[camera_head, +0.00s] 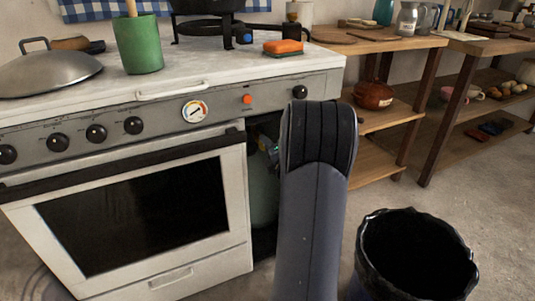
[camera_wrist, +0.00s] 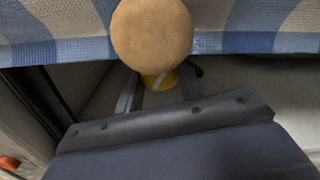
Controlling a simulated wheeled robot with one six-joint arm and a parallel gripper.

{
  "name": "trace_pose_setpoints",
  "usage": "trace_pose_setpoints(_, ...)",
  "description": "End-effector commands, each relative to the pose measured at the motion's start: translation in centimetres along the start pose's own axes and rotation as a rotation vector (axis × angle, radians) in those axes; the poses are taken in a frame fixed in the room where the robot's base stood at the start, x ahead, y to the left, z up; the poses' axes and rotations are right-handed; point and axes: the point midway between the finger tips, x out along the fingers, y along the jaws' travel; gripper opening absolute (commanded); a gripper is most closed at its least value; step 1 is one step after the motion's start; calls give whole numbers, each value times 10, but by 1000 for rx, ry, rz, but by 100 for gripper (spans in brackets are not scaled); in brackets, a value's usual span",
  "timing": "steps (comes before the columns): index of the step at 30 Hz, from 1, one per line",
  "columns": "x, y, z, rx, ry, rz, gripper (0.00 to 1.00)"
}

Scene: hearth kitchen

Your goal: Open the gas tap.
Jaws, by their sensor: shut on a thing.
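In the wrist view, my gripper (camera_wrist: 160,84) has its two grey fingers on either side of a small yellow thing (camera_wrist: 161,79) with a pale mark. It is shut on that thing; I cannot tell whether this is part of the gas tap. A round tan disc (camera_wrist: 151,36) hides its upper part. In the head view, my arm hides the gripper. A green gas bottle (camera_head: 263,190) stands in the dark recess at the stove's right end, with small fittings (camera_head: 267,147) at its top. My arm partly hides the recess, and no tap position can be read.
The white stove (camera_head: 150,190) fills the left, with an orange sponge (camera_head: 283,47) on top. A black-lined bin (camera_head: 415,255) stands at the lower right. Wooden shelves (camera_head: 385,155) stand behind. Blue-and-white checked cloth (camera_wrist: 60,25) spans the wrist view's top. Floor is clear right of the bin.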

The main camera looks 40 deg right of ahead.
Motion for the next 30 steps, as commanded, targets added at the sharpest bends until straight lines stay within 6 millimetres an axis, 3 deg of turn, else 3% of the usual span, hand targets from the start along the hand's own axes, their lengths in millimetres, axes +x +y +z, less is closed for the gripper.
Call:
trace_pose_setpoints(15,0,-2,0,-409,2,-4,14)
trace_pose_setpoints(30,0,-2,0,-540,2,-3,14)
